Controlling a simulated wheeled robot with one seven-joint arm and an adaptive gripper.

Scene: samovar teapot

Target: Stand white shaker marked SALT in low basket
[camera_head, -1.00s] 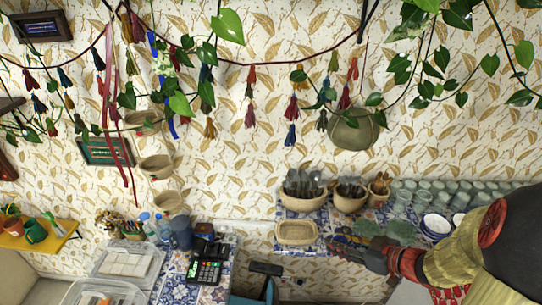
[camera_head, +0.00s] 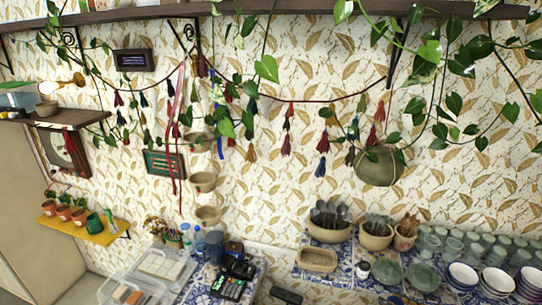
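A small white shaker (camera_head: 363,270) with a dark top stands on the blue-patterned tiled counter, just right of the low basket. Its marking is too small to read. The low basket (camera_head: 318,259) is a pale tan, shallow rectangular woven one, and it looks empty. It sits on the counter in front of the utensil baskets. My gripper is not in view, so I cannot see whether it is open or shut.
Baskets of utensils (camera_head: 329,222) stand behind the low basket. Green bowls (camera_head: 423,277) are right of the shaker, with white bowls (camera_head: 463,276) and several glasses further right. A card terminal (camera_head: 228,287) is on the left counter. A hanging planter (camera_head: 379,167) is above.

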